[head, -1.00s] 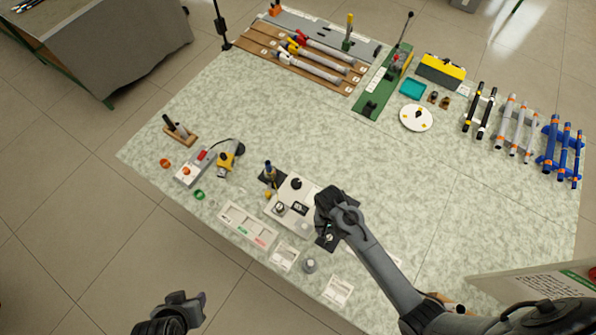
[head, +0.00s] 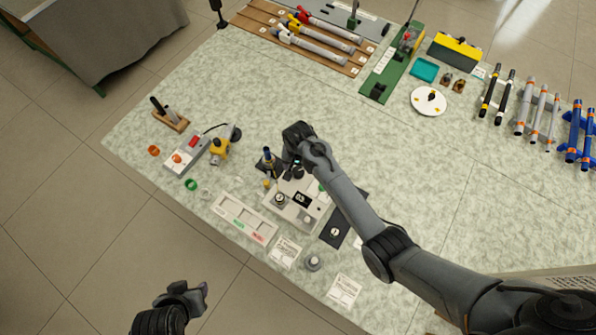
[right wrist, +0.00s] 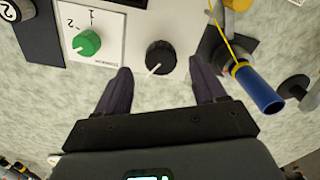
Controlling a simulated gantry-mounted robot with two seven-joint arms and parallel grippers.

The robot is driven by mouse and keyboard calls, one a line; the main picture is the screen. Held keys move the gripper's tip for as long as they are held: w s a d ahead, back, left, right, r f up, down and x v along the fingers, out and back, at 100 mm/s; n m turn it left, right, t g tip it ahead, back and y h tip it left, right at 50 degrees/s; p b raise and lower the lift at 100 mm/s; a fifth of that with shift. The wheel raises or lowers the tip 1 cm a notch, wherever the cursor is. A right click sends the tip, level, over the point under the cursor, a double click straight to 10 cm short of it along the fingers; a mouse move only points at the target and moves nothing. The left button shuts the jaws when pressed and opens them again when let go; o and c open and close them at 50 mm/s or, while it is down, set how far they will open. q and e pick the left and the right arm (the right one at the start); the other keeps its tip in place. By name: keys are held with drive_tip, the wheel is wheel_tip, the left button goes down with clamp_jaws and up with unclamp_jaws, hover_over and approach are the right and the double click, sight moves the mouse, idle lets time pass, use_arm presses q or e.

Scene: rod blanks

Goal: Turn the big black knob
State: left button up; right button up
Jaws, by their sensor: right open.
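The big black knob (right wrist: 160,57) with a white pointer line sits on a white panel in the right wrist view. My right gripper (right wrist: 161,76) is open, its two fingers to either side of the knob and apart from it. In the head view the right gripper (head: 297,158) is over the back edge of the white device (head: 284,212), and its hand largely hides the knob. A smaller green knob (right wrist: 87,42) with a numbered scale is left of the black one. My left gripper (head: 188,296) is off the table's front; its jaw opening is unclear.
A blue-handled tool (right wrist: 257,90) in a dark holder stands close to the right finger. A yellow-and-grey part (head: 220,150) and a grey box with red buttons (head: 187,155) lie further left.

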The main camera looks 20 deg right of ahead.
sight(298, 172)
drive_tip(key=shift+f+b, duration=0.35)
drive_tip(key=shift+f, duration=2.05)
